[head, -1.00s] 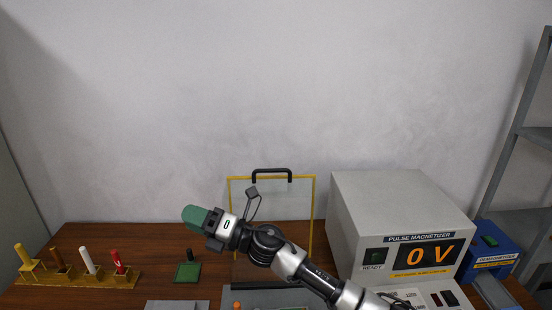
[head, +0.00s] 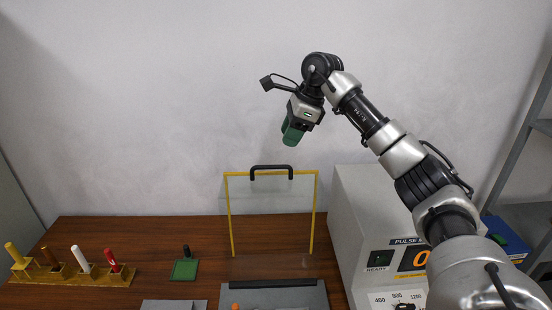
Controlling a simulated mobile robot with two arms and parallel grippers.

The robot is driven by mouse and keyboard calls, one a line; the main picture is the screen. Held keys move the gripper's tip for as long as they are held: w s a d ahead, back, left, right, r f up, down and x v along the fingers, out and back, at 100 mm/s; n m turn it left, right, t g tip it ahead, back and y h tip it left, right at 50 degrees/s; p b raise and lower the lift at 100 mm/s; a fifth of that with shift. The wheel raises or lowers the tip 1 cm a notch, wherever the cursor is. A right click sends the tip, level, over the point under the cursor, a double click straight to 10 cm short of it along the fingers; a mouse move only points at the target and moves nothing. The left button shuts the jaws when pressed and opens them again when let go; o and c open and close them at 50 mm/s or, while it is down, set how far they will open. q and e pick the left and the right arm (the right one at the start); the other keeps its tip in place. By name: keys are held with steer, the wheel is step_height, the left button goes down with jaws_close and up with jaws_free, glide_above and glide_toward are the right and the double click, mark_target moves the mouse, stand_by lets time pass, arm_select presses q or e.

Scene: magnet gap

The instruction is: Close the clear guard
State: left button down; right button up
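The clear guard (head: 273,215) is a see-through panel with a yellow frame. It stands upright behind a grey base plate (head: 290,297), raised open. A black handle (head: 271,168) sits on its top edge. My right gripper (head: 292,136) has green fingers that point down. It is in the air above the handle and a little to its right, clear of the guard. The fingers show as one green block, so I cannot tell whether they are open or shut. My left gripper is not in view.
The grey magnetizer box (head: 372,205) stands right of the guard, partly hidden by my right arm. A blue unit (head: 505,235) is farther right. A yellow rack (head: 80,278) of coloured rods and a green pad (head: 184,270) are on the left of the wooden table (head: 150,232).

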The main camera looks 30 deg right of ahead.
steer(key=p+x, duration=0.2)
steer(key=x, duration=0.7)
jaws_close()
